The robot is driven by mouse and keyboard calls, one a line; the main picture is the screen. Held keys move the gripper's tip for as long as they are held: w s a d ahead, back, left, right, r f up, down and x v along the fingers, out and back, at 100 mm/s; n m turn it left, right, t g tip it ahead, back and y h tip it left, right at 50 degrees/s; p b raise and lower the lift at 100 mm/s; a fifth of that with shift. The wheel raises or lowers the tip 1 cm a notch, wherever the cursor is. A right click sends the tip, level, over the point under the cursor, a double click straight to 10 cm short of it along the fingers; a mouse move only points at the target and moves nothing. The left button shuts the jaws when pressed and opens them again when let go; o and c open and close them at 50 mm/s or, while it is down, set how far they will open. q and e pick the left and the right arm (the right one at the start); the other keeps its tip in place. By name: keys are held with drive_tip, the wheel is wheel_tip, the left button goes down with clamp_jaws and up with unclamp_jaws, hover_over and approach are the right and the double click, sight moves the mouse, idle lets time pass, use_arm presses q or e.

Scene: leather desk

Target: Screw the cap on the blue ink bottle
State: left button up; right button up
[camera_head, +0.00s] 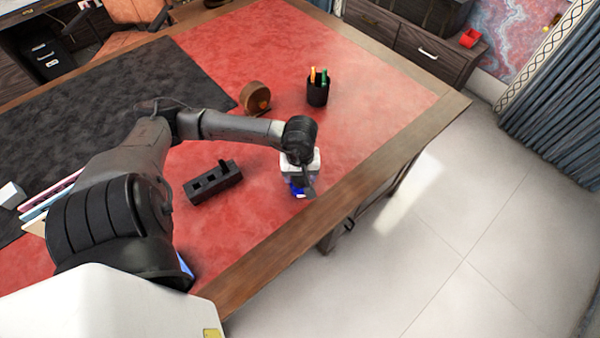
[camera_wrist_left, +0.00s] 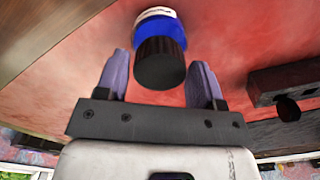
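The blue ink bottle (camera_head: 296,188) stands on the red desk top near the front wooden edge, partly hidden by my left gripper (camera_head: 304,188). In the left wrist view, the bottle (camera_wrist_left: 160,31) shows blue with a white part, and a black ribbed cap (camera_wrist_left: 160,65) sits at its mouth. Whether the cap is screwed tight cannot be seen. The left gripper's two fingers (camera_wrist_left: 160,70) are apart, one on each side of the cap, with a narrow gap visible on both sides. My right gripper is not in view.
A black slotted block (camera_head: 213,183) lies left of the bottle. A tape-like brown roll (camera_head: 256,97) and a black pen cup (camera_head: 317,92) stand farther back. The desk's wooden edge (camera_head: 350,200) runs close to the bottle. The red surface right of the cup is clear.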

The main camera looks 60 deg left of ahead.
use_arm(q)
drive_tip(key=c, duration=0.6)
drive_tip(key=shift+f, duration=0.1)
idle(0.3)
drive_tip(key=shift+f+m+b, duration=0.1)
drive_tip(key=shift+m+b, duration=0.3)
drive_tip(key=shift+b, duration=0.15)
drive_tip(key=shift+m+b, duration=0.65)
drive_tip(key=shift+m, duration=0.05)
drive_tip(key=shift+m+b, duration=0.5)
drive_tip(key=shift+m, duration=0.4)
